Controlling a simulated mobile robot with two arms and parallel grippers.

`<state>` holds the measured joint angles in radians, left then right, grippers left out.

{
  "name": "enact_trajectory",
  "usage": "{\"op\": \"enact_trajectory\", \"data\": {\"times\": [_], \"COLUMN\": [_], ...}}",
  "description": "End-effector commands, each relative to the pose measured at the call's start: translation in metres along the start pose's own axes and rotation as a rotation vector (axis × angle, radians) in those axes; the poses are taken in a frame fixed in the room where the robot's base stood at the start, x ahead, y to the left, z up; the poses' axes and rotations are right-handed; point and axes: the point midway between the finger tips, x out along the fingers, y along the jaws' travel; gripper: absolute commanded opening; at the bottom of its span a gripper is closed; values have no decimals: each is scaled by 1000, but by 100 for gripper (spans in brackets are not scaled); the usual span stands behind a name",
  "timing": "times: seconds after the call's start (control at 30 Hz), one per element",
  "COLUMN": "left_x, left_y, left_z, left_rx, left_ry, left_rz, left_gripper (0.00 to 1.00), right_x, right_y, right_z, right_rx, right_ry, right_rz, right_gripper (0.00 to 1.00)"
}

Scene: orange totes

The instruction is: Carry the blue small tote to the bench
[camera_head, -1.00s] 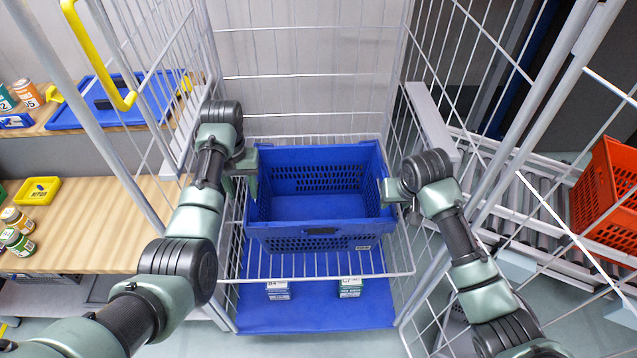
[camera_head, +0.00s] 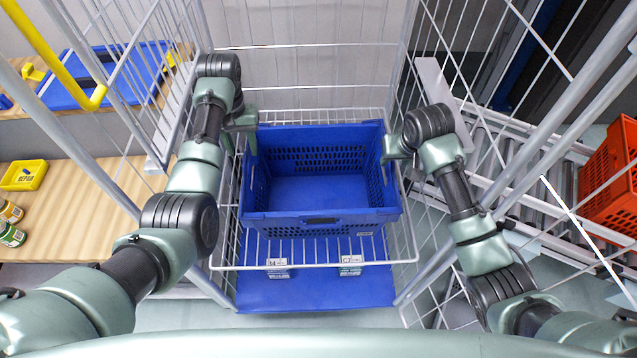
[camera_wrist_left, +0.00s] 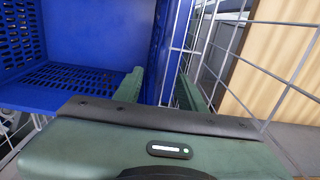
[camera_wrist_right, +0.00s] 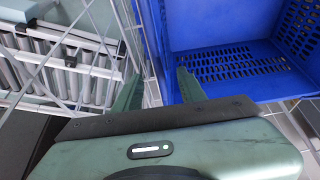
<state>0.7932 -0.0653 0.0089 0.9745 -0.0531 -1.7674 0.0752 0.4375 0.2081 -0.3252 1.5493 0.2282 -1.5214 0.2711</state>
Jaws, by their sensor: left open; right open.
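The blue small tote (camera_head: 322,218) is empty and sits upright on the wire shelf of a cage trolley. My left gripper (camera_head: 247,128) is at the tote's left side wall. In the left wrist view my left gripper (camera_wrist_left: 160,90) is open, with one finger on each side of the tote's blue wall (camera_wrist_left: 155,50). My right gripper (camera_head: 390,150) is at the right side wall. In the right wrist view my right gripper (camera_wrist_right: 158,92) is open, with its fingers either side of the blue wall (camera_wrist_right: 158,40). Contact with the wall cannot be told.
The wooden bench (camera_head: 75,210) is on the left beyond the cage mesh, with a yellow tray (camera_head: 24,175) and jars (camera_head: 10,223). A roller conveyor (camera_head: 545,175) and an orange tote (camera_head: 610,180) are on the right. Cage side panels stand close to both arms.

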Motion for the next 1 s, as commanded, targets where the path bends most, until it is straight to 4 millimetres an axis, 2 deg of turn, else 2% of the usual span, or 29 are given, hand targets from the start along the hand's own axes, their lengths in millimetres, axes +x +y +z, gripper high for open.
{"op": "enact_trajectory", "data": {"times": [0.17, 0.5, 0.7, 0.97, 1.0], "left_x": [19, 67, 77, 77, 77], "left_y": [0, 0, 0, 0, 0], "left_z": [1, 0, 0, 0, 0], "left_rx": [0, 0, -1, 0, 0], "left_ry": [-5, -3, 0, 0, 0], "left_rz": [-1, -1, 0, 0, 0], "left_gripper": [40, 40, 40, 40, 29], "right_x": [18, 66, 76, 77, 77], "right_y": [0, 0, 0, 0, 0], "right_z": [0, 0, 0, 0, 0], "right_rx": [0, 0, -1, -1, -1], "right_ry": [-3, -2, 0, 0, 0], "right_rz": [0, 0, 0, 0, 0], "right_gripper": [41, 41, 41, 41, 30]}}
